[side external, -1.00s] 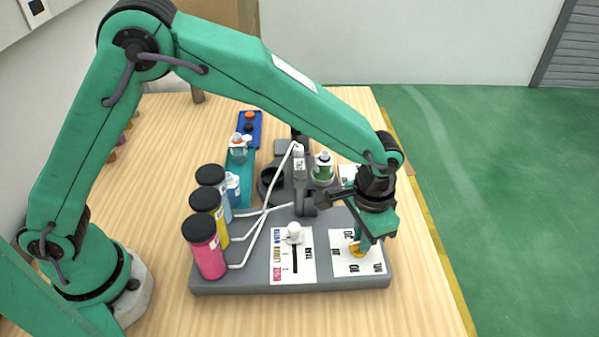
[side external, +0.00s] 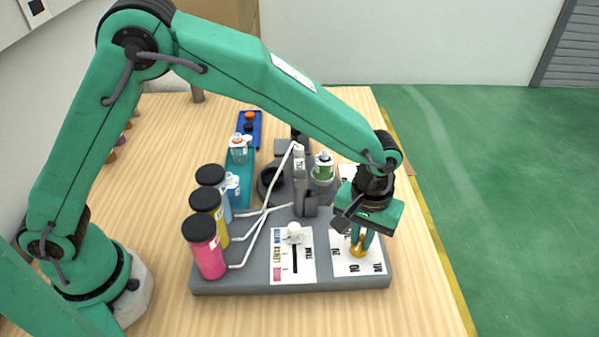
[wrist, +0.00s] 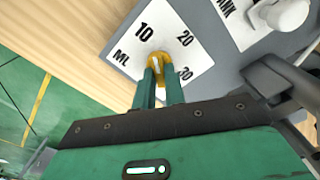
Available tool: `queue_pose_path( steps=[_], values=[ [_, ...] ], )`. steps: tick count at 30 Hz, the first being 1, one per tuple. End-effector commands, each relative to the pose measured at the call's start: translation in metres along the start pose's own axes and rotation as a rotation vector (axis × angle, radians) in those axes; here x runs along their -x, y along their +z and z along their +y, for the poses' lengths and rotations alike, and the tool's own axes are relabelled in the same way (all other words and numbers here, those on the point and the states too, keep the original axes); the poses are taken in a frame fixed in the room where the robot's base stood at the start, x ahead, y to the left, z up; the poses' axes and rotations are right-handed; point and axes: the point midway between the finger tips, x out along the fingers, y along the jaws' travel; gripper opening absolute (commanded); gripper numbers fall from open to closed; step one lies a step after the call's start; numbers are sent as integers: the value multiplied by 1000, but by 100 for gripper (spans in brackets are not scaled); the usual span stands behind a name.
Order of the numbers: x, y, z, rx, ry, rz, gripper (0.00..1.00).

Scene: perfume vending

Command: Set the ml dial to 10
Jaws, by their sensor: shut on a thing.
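The yellow ml dial (side external: 357,250) sits on a white label near the right front of the grey machine base. In the wrist view the dial (wrist: 158,58) shows between my fingertips, with a short pale mark on it. The label's "10" lies above and slightly left of it, "20" at upper right, "30" at right and "ML" at left. My gripper (side external: 360,240) points down and is shut on the dial; its teal fingers (wrist: 158,78) show in the wrist view. The fingers partly hide the dial, and I cannot tell exactly which number its mark points to.
A white slider knob (side external: 294,232) stands on the label to the left. Pink (side external: 205,250), yellow and blue bottles with black lids stand at the base's left. A green bottle (side external: 323,167) stands behind. A blue tray (side external: 250,128) lies farther back. Open table lies in front.

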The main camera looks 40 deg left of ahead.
Motion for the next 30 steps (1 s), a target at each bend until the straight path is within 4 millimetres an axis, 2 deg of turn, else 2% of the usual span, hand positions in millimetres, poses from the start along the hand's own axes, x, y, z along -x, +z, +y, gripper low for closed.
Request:
queue_pose_path(
  steps=[16, 17, 20, 30],
  values=[
    [1, 0, 0, 42, 1, 1, 0],
    [1, 0, 0, 42, 1, 1, 16],
    [1, 0, 0, 41, 1, 1, 34],
    [2, 0, 0, 39, 1, 1, 34]
  ],
)
